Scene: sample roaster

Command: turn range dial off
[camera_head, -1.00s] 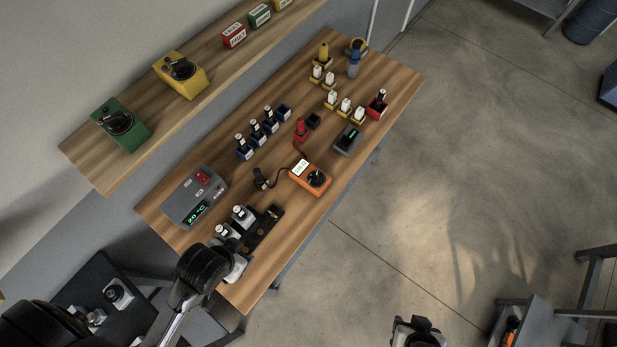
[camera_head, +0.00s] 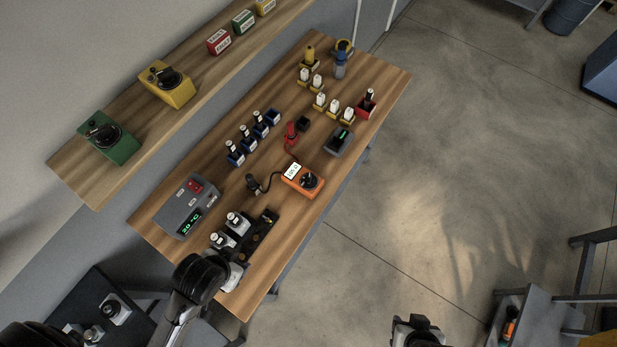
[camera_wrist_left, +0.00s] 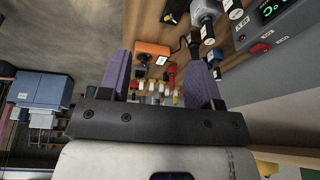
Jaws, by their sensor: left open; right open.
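The orange meter (camera_head: 290,184) lies on the wooden bench with a lit white display (camera_head: 292,170) and a round black range dial (camera_head: 309,180). The display text and dial setting are too small to read. In the left wrist view the orange meter (camera_wrist_left: 150,47) shows beyond my fingers, with its dial (camera_wrist_left: 145,58) facing the camera. My left gripper (camera_wrist_left: 162,70) is open and empty, its two purple fingers apart from the meter. In the head view its arm reaches the bench's near end, fingers hidden. My right gripper (camera_head: 420,322) is open at the bottom edge, over the floor.
A black probe (camera_head: 253,183) is cabled to the meter. A red tool (camera_head: 291,133) and a grey device (camera_head: 338,141) stand behind it.

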